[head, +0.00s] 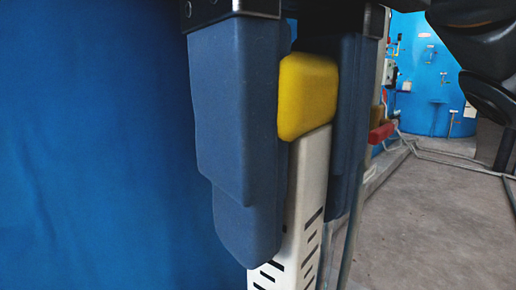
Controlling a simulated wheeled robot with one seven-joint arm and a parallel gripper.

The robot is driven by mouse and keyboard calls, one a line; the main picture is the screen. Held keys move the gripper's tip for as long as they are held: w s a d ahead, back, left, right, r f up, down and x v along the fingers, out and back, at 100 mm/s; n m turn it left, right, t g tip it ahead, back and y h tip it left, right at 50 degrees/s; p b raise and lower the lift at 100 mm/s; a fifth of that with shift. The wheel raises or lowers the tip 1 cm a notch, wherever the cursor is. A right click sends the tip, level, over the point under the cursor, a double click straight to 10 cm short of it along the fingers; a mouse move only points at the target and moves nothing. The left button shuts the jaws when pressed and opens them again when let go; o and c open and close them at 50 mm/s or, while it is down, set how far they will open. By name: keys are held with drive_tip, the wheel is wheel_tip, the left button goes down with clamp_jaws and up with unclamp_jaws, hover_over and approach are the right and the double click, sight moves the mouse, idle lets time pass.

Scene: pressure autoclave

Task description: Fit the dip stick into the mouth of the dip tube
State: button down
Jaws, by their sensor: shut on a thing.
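The dip stick (309,180) is a pale flat bar with black marks low down and a yellow block (307,97) at its top. It hangs close to upright in the head view and runs out of the bottom of the picture. My gripper (294,232) points down with its blue fingers on either side of the stick, shut on it around the yellow block. The lower end of the stick is out of view. I cannot make out the dip tube or its mouth. A thin grey pipe (350,245) shows just right of the right finger; I cannot tell what it belongs to.
A large blue wall or vessel (95,150) fills the left side. A red handle (381,133) shows right of my gripper. Concrete floor (430,215) lies open at the right, with pipes (455,160) along it. A blue tank (425,75) with small fittings stands far back.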

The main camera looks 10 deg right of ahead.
drive_tip(key=shift+f+b, duration=1)
drive_tip(key=shift+f, duration=0.3)
drive_tip(key=c, duration=0.8)
unclamp_jaws()
drive_tip(key=shift+o, duration=0.2)
drive_tip(key=shift+r, duration=0.1)
wheel_tip(320, 180, up, 18)
drive_tip(key=p, duration=1.5)
